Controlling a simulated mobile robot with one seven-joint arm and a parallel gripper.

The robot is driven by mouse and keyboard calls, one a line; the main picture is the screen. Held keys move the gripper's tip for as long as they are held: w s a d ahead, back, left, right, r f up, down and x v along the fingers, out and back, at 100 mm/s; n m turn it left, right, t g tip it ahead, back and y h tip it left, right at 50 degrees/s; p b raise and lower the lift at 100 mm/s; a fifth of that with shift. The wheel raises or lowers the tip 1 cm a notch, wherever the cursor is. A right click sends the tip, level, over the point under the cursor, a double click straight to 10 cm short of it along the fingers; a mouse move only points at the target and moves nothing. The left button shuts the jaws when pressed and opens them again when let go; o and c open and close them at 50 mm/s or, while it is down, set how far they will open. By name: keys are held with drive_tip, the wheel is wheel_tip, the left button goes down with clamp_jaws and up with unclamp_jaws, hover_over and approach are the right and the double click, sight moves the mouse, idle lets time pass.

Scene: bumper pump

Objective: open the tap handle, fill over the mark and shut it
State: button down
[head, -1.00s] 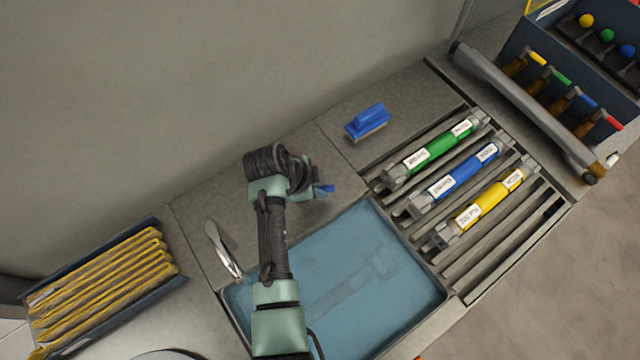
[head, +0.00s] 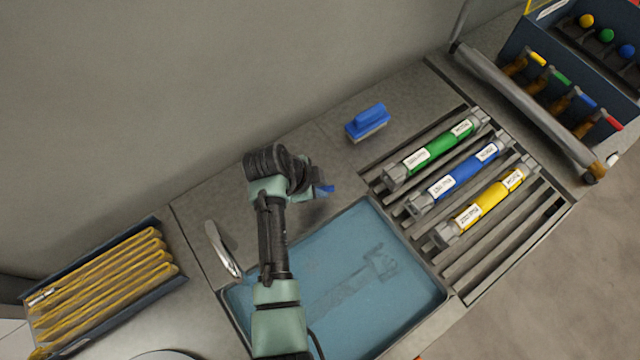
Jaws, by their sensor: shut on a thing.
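My gripper (head: 316,190) is over the counter behind the basin, mostly hidden by my own wrist. It is shut on a small blue piece, which looks like the tap handle (head: 327,189); only its end shows. I cannot tell whether that shape is a reflection, a shadow or something under water. I cannot make out a fill mark or the water level.
A blue brush (head: 367,122) lies on the counter behind the rack. Green (head: 440,147), blue (head: 466,173) and yellow (head: 490,200) labelled cylinders lie on the slatted rack at right. A tray of yellow rods (head: 100,285) is at left.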

drive_tip(key=n, duration=0.2)
drive_tip(key=shift+w+n+t+y, duration=0.3)
drive_tip(key=shift+w+t, duration=0.1)
drive_tip(key=shift+w+a+n+t+y+p, duration=0.2)
drive_tip(key=shift+w+n+y, duration=0.1)
drive_tip(key=shift+n, duration=0.45)
drive_tip(key=shift+w+a+n+t+y+p, duration=0.2)
drive_tip(key=shift+w+n+y, duration=0.1)
drive_tip(key=shift+n, duration=0.45)
drive_tip(key=c, duration=0.8)
unclamp_jaws()
drive_tip(key=shift+d, duration=0.1)
drive_tip(key=shift+r, duration=0.1)
drive_tip(key=b+v, duration=0.1)
drive_tip(key=v, duration=1.2)
drive_tip(key=shift+s, duration=0.1)
